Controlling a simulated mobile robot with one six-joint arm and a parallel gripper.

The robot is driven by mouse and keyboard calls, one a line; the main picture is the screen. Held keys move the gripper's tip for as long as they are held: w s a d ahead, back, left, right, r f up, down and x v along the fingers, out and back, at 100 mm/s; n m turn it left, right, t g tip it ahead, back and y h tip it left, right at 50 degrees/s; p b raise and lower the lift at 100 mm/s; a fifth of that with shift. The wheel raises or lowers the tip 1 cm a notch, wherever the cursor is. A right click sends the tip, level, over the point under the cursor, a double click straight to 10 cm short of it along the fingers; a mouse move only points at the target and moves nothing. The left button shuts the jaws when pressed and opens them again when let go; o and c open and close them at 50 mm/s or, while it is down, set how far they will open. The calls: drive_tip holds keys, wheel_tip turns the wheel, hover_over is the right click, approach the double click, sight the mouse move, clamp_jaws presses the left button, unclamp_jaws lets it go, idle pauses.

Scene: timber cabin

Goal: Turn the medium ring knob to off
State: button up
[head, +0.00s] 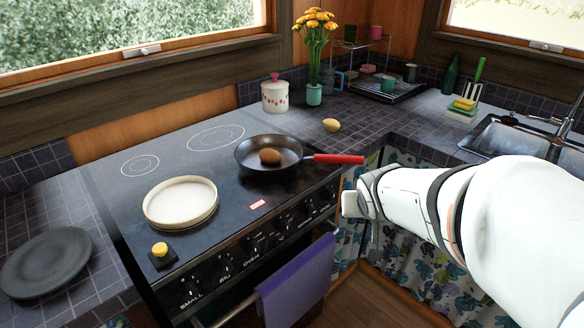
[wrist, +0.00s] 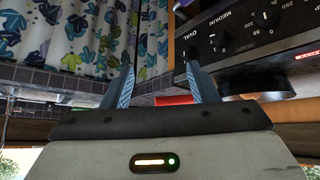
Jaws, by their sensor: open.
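The medium ring knob (wrist: 266,19) is a dark knob on the stove's front panel, near the MEDIUM label in the upper right of the wrist view. A pale mark shows on it; its exact setting is too small to tell. In the head view the right-hand panel knobs are small and dark, with unreadable labels. My gripper (wrist: 160,88) is open and empty in the wrist view, its blue fingers apart and clear of the knobs. In the head view my gripper (head: 350,203) is just right of the panel's right end.
The oval knob (wrist: 218,42) neighbours the medium one. A pan (head: 244,164) holding a brown egg (head: 270,156) has a red handle (head: 338,159) jutting over the stove edge near my gripper. A purple towel (head: 297,282) hangs below the panel. Patterned curtains (head: 408,262) hang beside the stove.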

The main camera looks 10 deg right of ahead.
sight(312, 214)
drive_tip(key=w+d+f+t+y+b, duration=0.25)
drive_tip(key=w+f+t+b, duration=0.35)
drive_tip(key=w+f+b, duration=0.4)
drive_tip(key=a+f+n+y+b, duration=0.1)
drive_tip(key=a+f+y+b, duration=0.45)
drive_tip(key=y, duration=0.65)
drive_tip(key=shift+h, duration=0.35)
drive_tip(key=x, duration=0.6)
drive_tip(key=shift+w+a+b, duration=0.2)
drive_tip(key=shift+w+b, duration=0.05)
drive_tip(key=shift+b, duration=0.05)
drive_tip(key=shift+c, duration=0.2)
drive_tip(key=c, duration=0.9)
